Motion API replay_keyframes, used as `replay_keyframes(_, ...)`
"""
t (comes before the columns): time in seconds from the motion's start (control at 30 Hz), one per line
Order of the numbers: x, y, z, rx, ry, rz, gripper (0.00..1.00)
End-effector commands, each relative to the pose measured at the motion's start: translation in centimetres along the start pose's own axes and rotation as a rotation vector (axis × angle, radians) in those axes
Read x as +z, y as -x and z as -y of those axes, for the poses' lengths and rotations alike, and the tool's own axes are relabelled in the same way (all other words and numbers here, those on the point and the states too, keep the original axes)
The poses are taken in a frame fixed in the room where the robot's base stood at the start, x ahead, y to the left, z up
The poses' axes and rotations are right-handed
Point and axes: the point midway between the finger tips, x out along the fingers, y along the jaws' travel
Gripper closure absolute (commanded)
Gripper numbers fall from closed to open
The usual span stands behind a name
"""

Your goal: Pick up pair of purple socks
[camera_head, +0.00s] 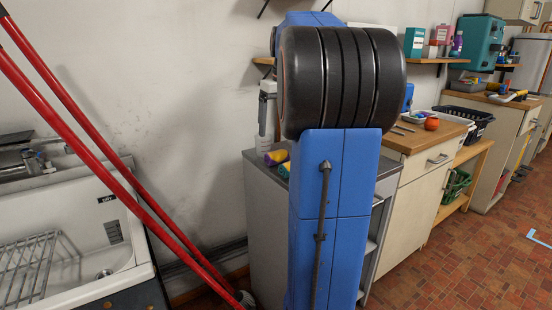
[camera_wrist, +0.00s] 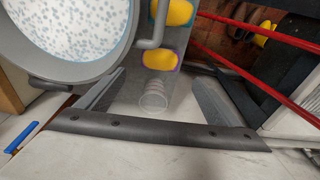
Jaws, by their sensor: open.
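A yellow-and-purple bundle (camera_head: 275,157), which looks like the purple socks, lies on the grey cabinet, partly hidden by my blue arm. In the wrist view a yellow bundle with purple edges (camera_wrist: 160,57) lies just beyond my fingertips. A second yellow bundle (camera_wrist: 180,13) lies farther up in that view, cut by the top edge. In the head view a teal-and-yellow bundle (camera_head: 284,168) lies beside the purple one. My gripper (camera_wrist: 158,76) is open, its fingers spread apart. It is hidden in the head view. I see no contact with either bundle.
A clear ribbed cup (camera_wrist: 153,95) shows between my fingers. A large grey round vessel (camera_wrist: 72,68) with speckled white inside fills the wrist view's upper left. Red poles (camera_head: 105,168) lean left of the cabinet (camera_head: 266,230). A sink (camera_head: 70,225) stands at left.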

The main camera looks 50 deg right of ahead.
Motion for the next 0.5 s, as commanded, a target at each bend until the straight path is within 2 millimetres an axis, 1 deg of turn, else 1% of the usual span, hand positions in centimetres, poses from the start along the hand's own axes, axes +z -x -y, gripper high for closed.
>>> replay_keyframes(0.03,0.1,-0.9,0.1,-0.001,0.000,0.002,0.14)
replay_keyframes(0.1,0.1,-2.2,0.0,-0.001,0.000,0.002,0.14)
replay_keyframes(0.2,0.1,-3.7,0.0,-0.001,0.000,0.002,0.14)
replay_keyframes(0.33,0.0,-5.0,0.0,0.000,0.000,0.001,0.14)
replay_keyframes(0.5,0.1,-5.8,0.0,0.000,0.000,0.001,0.14)
